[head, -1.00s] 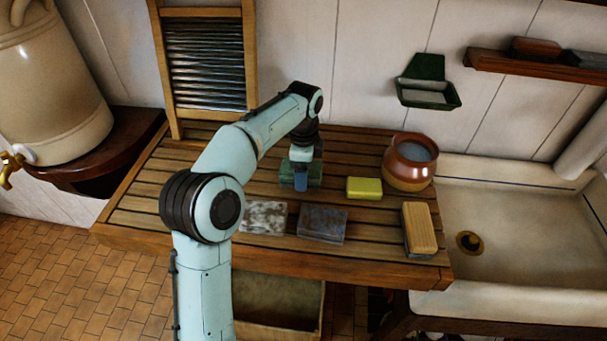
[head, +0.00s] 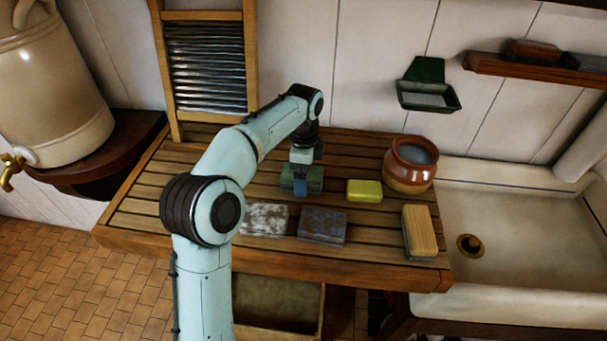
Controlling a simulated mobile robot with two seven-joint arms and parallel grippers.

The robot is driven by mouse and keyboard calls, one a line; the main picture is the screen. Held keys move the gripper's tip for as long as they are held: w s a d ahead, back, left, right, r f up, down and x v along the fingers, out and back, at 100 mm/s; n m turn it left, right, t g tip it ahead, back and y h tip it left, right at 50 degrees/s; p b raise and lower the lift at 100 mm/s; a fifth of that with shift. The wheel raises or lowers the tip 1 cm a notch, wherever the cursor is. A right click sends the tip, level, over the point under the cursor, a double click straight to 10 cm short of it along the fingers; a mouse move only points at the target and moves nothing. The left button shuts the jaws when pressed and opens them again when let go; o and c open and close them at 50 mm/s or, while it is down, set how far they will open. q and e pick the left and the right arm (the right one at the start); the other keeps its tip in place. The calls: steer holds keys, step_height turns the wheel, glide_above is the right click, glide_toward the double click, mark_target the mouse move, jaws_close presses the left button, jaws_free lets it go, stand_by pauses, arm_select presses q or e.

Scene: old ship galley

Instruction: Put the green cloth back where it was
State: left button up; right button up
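The green cloth (head: 315,181) is a small dark-green folded block over the middle of the slatted wooden board, in the head view. My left gripper (head: 301,182) points down at it, with one blue finger in front of the cloth. The far finger is mostly hidden, but the gripper appears shut on the cloth. Whether the cloth touches the slats is hard to tell. My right gripper is not in view.
A yellow block (head: 364,191), a grey-white block (head: 265,219), a blue-grey block (head: 322,226) and a wooden brush (head: 420,231) lie on the board (head: 160,219). A brown pot (head: 408,178) stands near the sink (head: 520,215). A washboard (head: 207,65) leans behind.

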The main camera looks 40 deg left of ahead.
arm_select(q)
step_height(320, 180, up, 11)
steer(key=p, duration=0.2)
steer(key=shift+p, duration=0.4)
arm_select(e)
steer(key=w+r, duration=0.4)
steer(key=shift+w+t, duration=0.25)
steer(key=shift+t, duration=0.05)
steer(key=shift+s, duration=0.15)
